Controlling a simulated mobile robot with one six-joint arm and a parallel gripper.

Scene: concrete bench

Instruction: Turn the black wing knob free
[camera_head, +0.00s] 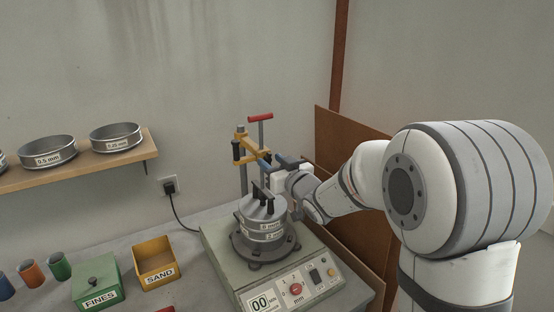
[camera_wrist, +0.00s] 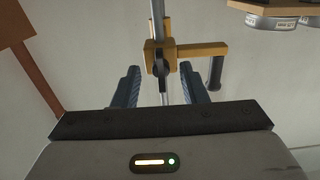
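The yellow clamp (camera_head: 247,143) sits on an upright metal rod behind the sieve stack (camera_head: 262,221). It also shows in the wrist view (camera_wrist: 188,50), where a dark part that looks like the black wing knob (camera_wrist: 162,72) sits on its block, in front of the rod. In the head view I cannot make out the knob; my gripper (camera_head: 266,163) is close to the clamp there. In the wrist view my gripper (camera_wrist: 158,87) is open, with its blue fingers either side of the rod and slightly short of the knob. Nothing is held between them.
The green shaker base (camera_head: 222,248) carries the sieve stack and a control panel. A red-topped T-handle (camera_head: 260,117) rises beside the clamp. A shelf (camera_head: 75,168) with sieves is at left. A yellow SAND box (camera_head: 154,258) and green FINES box (camera_head: 97,280) stand on the bench.

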